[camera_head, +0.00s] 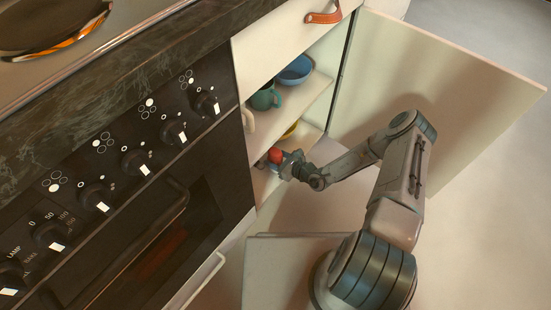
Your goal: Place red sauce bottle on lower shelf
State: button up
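A small red thing (275,154), probably the red sauce bottle, shows at the tip of my gripper (284,160), inside the open cupboard. Only a small part of it is visible, and it appears upright. It is just above or on the lower shelf (262,184); I cannot tell which. My gripper reaches in from the right, and its fingers touch or nearly touch the red thing. The fingers are too small and too covered to show whether they are shut on it.
The upper shelf (305,103) holds a teal mug (265,98) and a blue bowl (295,71). The open cupboard door (450,90) is at the right. A drawer (285,40) is above, and the oven (130,200) is at the left.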

jog(key=shift+r, duration=0.15)
jog(key=shift+s+d+r, duration=0.1)
jog(key=shift+d+r, duration=0.05)
jog(key=shift+d, duration=0.1)
jog(key=p+v, duration=0.4)
jog(key=v, duration=0.7)
jog(key=s+r+n+g, duration=0.2)
jog(key=r+n+g, duration=0.3)
jog(key=r+n, duration=0.5)
jog(key=s+r+n+g, duration=0.3)
jog(key=r+n+g, duration=0.25)
jog(key=r, duration=0.85)
jog(key=s+d+r+n+t+h, duration=0.1)
jog(key=s+d+r+n+h, duration=0.2)
jog(key=r, duration=0.7)
jog(key=s+d+r+n+t+h, duration=0.2)
jog(key=s+d+r+n+h, duration=0.1)
jog(key=s+r+n+h, duration=0.4)
jog(key=shift+s+r+h, duration=0.7)
jog(key=shift+s+r, duration=0.9)
jog(key=shift+r, duration=0.05)
